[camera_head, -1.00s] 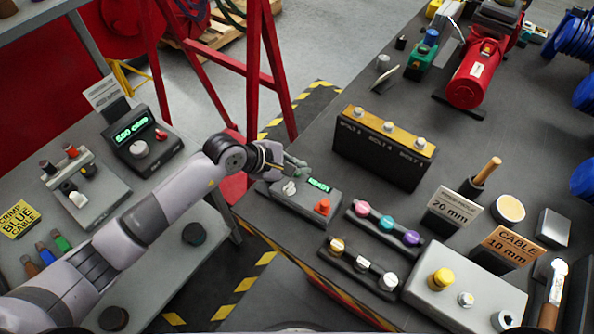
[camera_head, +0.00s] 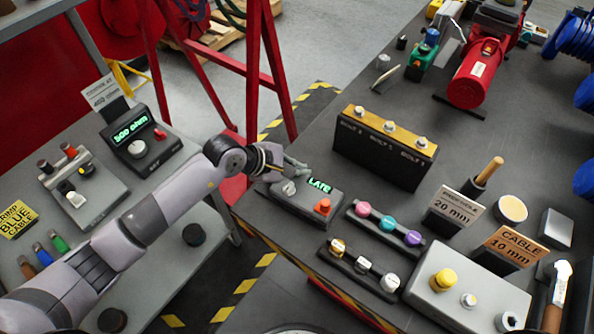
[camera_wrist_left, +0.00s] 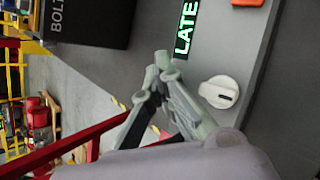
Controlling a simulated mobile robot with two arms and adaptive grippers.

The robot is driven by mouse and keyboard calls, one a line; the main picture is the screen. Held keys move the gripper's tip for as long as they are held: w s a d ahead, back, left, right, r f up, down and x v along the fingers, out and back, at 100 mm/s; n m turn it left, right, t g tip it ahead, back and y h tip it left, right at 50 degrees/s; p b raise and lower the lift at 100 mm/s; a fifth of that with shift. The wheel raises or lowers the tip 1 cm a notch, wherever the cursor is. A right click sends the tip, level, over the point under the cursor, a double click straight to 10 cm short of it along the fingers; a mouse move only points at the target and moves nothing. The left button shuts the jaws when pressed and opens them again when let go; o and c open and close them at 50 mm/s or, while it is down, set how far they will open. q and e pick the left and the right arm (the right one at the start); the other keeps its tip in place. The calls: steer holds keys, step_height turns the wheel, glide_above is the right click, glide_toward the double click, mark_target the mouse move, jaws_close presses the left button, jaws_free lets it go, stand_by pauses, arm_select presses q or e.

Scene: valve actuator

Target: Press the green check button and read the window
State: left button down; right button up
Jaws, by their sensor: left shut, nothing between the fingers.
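A grey box (camera_head: 306,212) at the near left edge of the right-hand bench has a lit window (camera_head: 319,185) that reads "LATE" in green letters. The same window stands at the top of the left wrist view (camera_wrist_left: 187,28). The box carries a white knob (camera_head: 290,188) and an orange-red button (camera_head: 322,206). My left gripper (camera_wrist_left: 166,64) is shut and empty, its fingertips beside the window and the knob. It also shows over the box's back edge in the head view (camera_head: 301,167). I cannot make out a green check button; the fingers may hide it. My right gripper is not in view.
A dark block with bolts (camera_head: 380,160) stands behind the box. Coloured knobs on a rack (camera_head: 388,222) and a second rack (camera_head: 362,263) stand to the right. A red-framed stand (camera_head: 258,80) is behind my left arm. The left table holds a "500 ohm" meter (camera_head: 142,142).

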mark_target(298, 176)
arm_select(q)
steer(key=shift+a+r+p, duration=0.1)
steer(key=shift+r+p, duration=0.35)
steer(key=shift+r, duration=0.4)
steer(key=shift+r, duration=0.1)
step_height(298, 176, up, 5)
steer(key=p, duration=0.2)
steer(key=shift+p, duration=0.4)
stand_by(0.5)
